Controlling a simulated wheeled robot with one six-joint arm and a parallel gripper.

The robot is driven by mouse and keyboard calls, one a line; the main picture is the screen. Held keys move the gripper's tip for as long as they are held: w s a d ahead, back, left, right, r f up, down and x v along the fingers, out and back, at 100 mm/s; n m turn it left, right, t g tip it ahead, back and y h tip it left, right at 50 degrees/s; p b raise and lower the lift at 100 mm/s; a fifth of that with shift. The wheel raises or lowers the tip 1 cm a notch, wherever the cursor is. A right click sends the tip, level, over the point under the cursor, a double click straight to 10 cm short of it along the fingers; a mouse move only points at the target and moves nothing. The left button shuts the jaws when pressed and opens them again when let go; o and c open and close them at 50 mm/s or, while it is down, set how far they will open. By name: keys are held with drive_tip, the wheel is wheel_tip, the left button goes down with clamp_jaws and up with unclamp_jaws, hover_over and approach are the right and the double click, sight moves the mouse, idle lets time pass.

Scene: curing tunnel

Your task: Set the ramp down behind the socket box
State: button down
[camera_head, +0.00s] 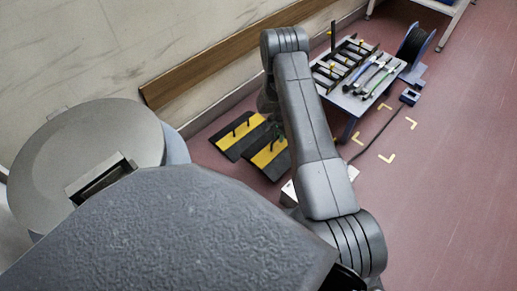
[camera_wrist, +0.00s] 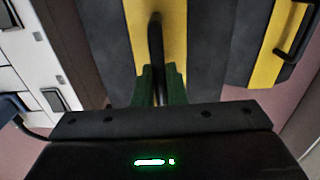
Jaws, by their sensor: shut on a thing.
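The black ramp with a yellow stripe (camera_head: 267,160) is at the right of two alike ramps, partly behind my arm. In the wrist view, my gripper's green fingers (camera_wrist: 160,84) are shut on the bar handle of this ramp (camera_wrist: 204,40). I cannot tell whether the ramp is clear of the floor. In the head view my arm hides most of the gripper.
The other ramp (camera_head: 238,136) lies beside the held one, near the wall; it also shows in the wrist view (camera_wrist: 262,45). A table with tools (camera_head: 361,102) and a cable reel (camera_head: 414,44) stand near the blue box.

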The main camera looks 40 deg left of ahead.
sight(277, 150)
drive_tip(key=shift+s+a+f, duration=0.1)
drive_tip(key=shift+a+f, duration=0.1)
drive_tip(key=shift+f, duration=0.15)
wheel_tip(277, 150, down, 10)
drive_tip(key=b, duration=0.4)
drive_tip(key=shift+r, duration=0.1)
drive_tip(key=c, duration=1.5)
unclamp_jaws()
drive_tip(key=shift+s, duration=0.1)
wheel_tip(277, 150, up, 12)
drive_tip(key=p, duration=0.4)
drive_tip(key=shift+p, duration=0.4)
